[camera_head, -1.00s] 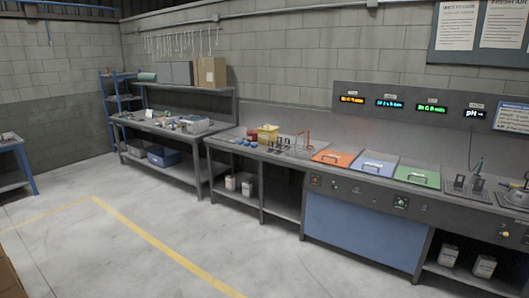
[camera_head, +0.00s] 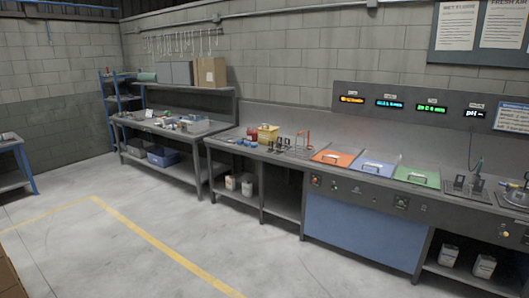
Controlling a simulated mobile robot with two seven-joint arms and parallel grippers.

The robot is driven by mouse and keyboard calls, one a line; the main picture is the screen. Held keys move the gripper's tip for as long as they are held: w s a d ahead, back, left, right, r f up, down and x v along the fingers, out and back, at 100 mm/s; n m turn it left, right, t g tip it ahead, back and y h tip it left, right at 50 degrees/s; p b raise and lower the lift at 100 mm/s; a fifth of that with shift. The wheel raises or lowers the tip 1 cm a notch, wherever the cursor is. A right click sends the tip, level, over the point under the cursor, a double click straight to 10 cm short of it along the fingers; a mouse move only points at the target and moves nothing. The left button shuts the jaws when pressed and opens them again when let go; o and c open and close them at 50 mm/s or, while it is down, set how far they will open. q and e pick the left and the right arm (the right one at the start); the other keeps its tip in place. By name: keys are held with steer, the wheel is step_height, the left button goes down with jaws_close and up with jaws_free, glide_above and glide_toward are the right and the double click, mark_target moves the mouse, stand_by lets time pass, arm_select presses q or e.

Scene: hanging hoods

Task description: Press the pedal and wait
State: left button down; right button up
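No pedal can be made out in the head view. The long workbench (camera_head: 270,157) runs along the back wall, with a row of orange (camera_head: 338,157), blue (camera_head: 375,164) and green (camera_head: 415,175) lids set in its top, each with a dark handle. A blue panel (camera_head: 358,231) closes the bench front below them. Lit displays (camera_head: 389,104) in orange, blue and green hang on the wall panel above. Small knobs and buttons (camera_head: 401,202) sit along the front edge. Neither of my grippers shows in this view.
A yellow line (camera_head: 165,246) marks the open concrete floor in front of the bench. A second bench (camera_head: 160,130) with a blue bin (camera_head: 163,157) stands at the left. White containers (camera_head: 448,256) stand on the low shelf at the right. A cardboard box (camera_head: 211,72) sits at the back.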

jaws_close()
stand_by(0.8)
